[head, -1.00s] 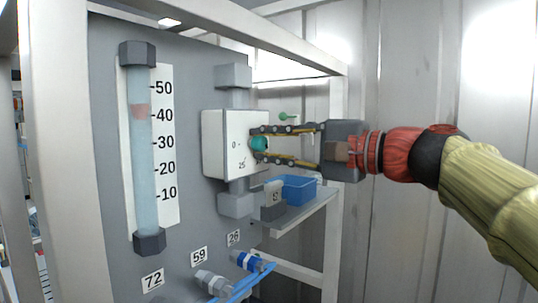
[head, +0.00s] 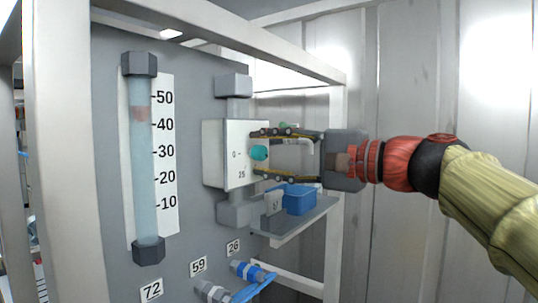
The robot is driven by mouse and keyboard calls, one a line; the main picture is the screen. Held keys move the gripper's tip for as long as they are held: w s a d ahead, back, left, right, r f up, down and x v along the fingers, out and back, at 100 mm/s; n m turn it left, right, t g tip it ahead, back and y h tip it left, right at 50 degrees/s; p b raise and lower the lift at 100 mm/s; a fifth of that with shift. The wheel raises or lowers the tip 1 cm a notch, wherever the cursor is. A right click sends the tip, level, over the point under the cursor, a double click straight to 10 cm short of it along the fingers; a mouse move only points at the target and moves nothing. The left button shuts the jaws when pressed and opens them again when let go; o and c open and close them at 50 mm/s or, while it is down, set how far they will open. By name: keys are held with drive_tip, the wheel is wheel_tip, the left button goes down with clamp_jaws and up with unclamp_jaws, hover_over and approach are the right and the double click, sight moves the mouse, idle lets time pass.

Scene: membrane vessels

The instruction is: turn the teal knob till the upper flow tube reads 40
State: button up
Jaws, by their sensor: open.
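The teal knob (head: 259,153) sits on the right face of a white box marked 0 and 25 (head: 228,153). My gripper (head: 255,154) is open around the knob, one finger above and one below, with gaps between them and the knob. The upright flow tube (head: 143,185) stands on the grey panel at the left, beside a white scale (head: 166,150) from 10 to 50. A pinkish float (head: 139,113) in the tube sits a little above the 40 mark, between 40 and 50. The camera's slant makes the exact reading uncertain.
Blue-ended fittings (head: 247,270) stick out low on the panel near tags 72, 59 and 26. A white frame post (head: 336,110) stands behind my gripper.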

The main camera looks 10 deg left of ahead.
drive_tip(key=v, duration=1.2)
